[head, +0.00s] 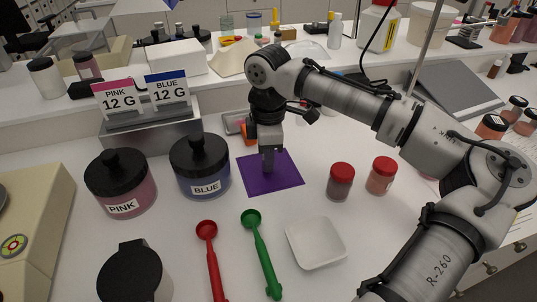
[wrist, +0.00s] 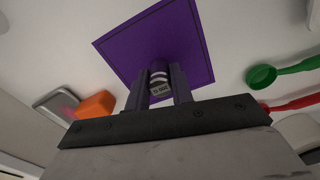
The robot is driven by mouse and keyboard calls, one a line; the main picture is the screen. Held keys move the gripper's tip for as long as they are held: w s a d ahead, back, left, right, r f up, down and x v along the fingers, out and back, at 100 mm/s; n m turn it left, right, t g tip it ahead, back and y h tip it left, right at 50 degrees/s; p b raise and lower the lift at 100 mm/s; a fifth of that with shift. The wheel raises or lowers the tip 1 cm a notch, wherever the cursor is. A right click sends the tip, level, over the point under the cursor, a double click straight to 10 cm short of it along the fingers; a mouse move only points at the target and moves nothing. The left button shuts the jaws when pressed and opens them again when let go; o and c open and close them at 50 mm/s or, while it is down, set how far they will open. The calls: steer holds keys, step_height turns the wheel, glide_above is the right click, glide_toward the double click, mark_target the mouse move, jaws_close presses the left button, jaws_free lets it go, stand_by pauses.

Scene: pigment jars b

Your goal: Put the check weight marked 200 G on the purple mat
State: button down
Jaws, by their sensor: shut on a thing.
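In the wrist view, my gripper (wrist: 159,92) is shut on a small metal check weight (wrist: 159,86), held between the two dark fingers. The weight carries a small marking, too small to read surely. The purple mat (wrist: 135,42) lies flat behind the weight in the wrist view. I cannot tell whether the weight touches the mat. The weight is hidden by the fingers in the head view.
The blue jar (head: 200,170) and pink jar (head: 121,185) stand left of the mat. Two red-lidded jars (head: 341,180) (head: 382,174) stand right. A green scoop (head: 262,255), red scoop (head: 211,262) and white dish (head: 316,243) lie in front. An orange object (wrist: 96,105) lies beside the mat.

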steer(key=shift+f, duration=0.15)
steer(key=c, duration=1.2)
jaws_free()
steer(key=shift+f, duration=0.1)
step_height(320, 180, up, 12)
steer(key=shift+r+b, duration=0.2)
steer(key=shift+b, duration=0.2)
